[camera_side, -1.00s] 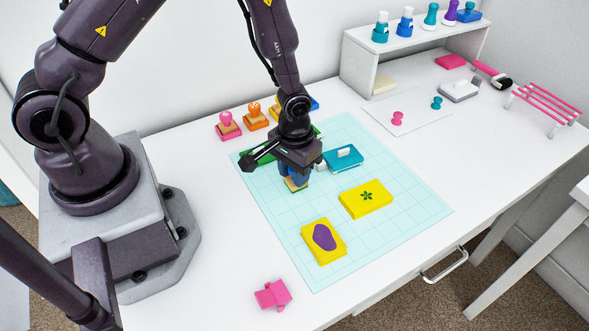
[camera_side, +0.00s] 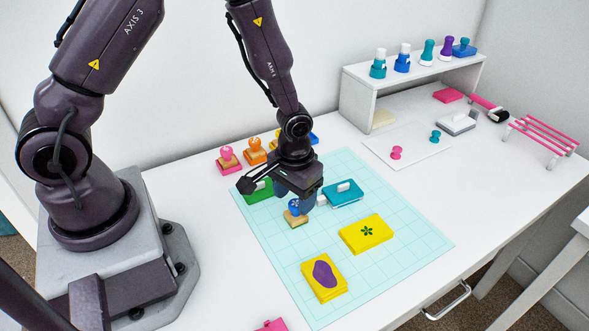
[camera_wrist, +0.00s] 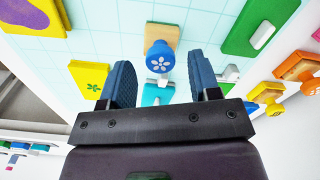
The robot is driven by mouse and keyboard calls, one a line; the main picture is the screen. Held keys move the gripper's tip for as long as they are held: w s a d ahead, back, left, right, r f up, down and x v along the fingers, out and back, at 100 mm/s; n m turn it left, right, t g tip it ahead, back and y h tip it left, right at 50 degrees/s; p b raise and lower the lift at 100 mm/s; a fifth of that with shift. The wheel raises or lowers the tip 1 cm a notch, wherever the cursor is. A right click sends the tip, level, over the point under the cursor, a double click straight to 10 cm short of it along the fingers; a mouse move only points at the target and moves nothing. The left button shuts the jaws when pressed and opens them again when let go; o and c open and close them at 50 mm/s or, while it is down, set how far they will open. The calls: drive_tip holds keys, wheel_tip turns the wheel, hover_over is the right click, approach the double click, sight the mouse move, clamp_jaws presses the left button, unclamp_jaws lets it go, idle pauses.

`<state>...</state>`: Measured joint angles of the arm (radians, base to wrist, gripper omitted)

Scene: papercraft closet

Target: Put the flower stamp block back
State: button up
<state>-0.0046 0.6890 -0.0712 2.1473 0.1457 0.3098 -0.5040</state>
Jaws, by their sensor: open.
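The flower stamp block (camera_side: 297,221) has a wooden base and a round blue knob with a white flower on top. It stands upright on the light teal grid mat (camera_side: 395,273). In the wrist view the flower stamp block (camera_wrist: 159,54) shows ahead of my fingertips, its flower facing the camera. My gripper (camera_side: 296,193) is open above the stamp, its blue fingers apart and empty; the open gripper also shows in the wrist view (camera_wrist: 163,78). Part of the knob is close to the fingers in the side view. A blue pad behind my wrist is mostly hidden.
A teal block with a white handle (camera_side: 343,194) stands just right of the stamp, and a green pad (camera_side: 259,193) lies left. Two yellow blocks (camera_side: 367,234) (camera_side: 322,286) lie nearer. Pink (camera_side: 229,161) and orange (camera_side: 255,152) stamps stand behind. A white shelf (camera_side: 356,100) is at back.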

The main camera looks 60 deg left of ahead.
wheel_tip(320, 180, up, 9)
wheel_tip(320, 180, up, 12)
drive_tip(key=m+t, duration=0.1)
drive_tip(key=t, duration=0.2)
hover_over(295, 204)
drive_tip(key=s+a, duration=0.1)
drive_tip(key=s, duration=0.3)
drive_tip(key=s+r+m+t, duration=0.2)
drive_tip(key=s+r, duration=0.6)
drive_tip(key=s, duration=0.1)
drive_tip(key=shift+s+a+r+m+t, duration=0.15)
drive_tip(key=shift+a+r+m+t, duration=0.15)
drive_tip(key=shift+a, duration=0.15)
